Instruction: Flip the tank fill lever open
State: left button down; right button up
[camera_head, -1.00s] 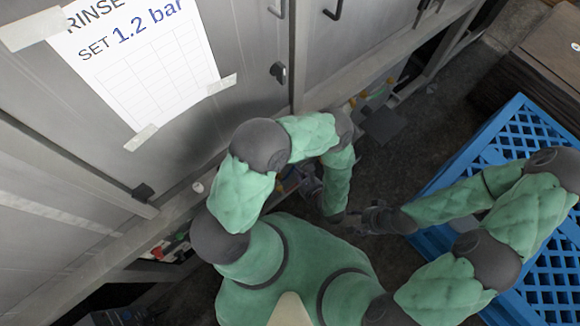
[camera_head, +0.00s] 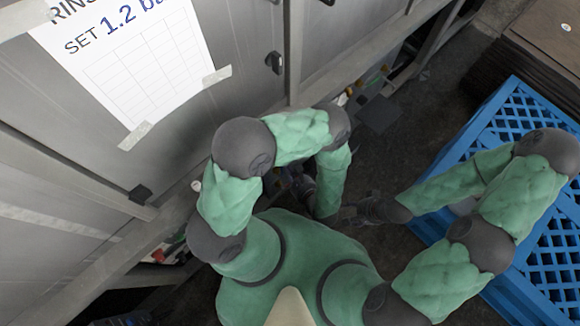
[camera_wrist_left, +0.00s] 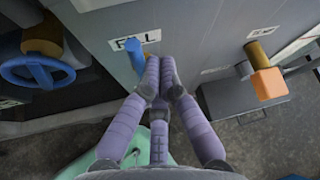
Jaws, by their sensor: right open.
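In the left wrist view, a blue lever (camera_wrist_left: 135,52) sits on the grey panel just below a label reading FILL (camera_wrist_left: 136,40). My left gripper (camera_wrist_left: 160,62) has its purple fingers drawn together, with the tips just right of the blue lever. I cannot tell whether they touch it; nothing shows between the tips. In the head view my left gripper (camera_head: 299,184) is low by the cabinet, partly hidden by my arm. My right gripper (camera_head: 350,212) is in the middle of the head view, small and dark, and apart from the panel.
An orange lever (camera_wrist_left: 268,82) sticks out right of the FILL lever, above a grey box (camera_wrist_left: 235,102). A blue handwheel (camera_wrist_left: 38,70) is at the left. In the head view a blue crate (camera_head: 548,232) stands at the right, and a paper sheet (camera_head: 135,75) is taped to the cabinet.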

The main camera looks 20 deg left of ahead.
pick_arm(q)
jog(key=shift+s+r, duration=0.1)
jog(key=shift+s, duration=0.05)
dwell(0.4)
notch_tip(320, 180, up, 10)
dwell(0.7)
dwell(0.5)
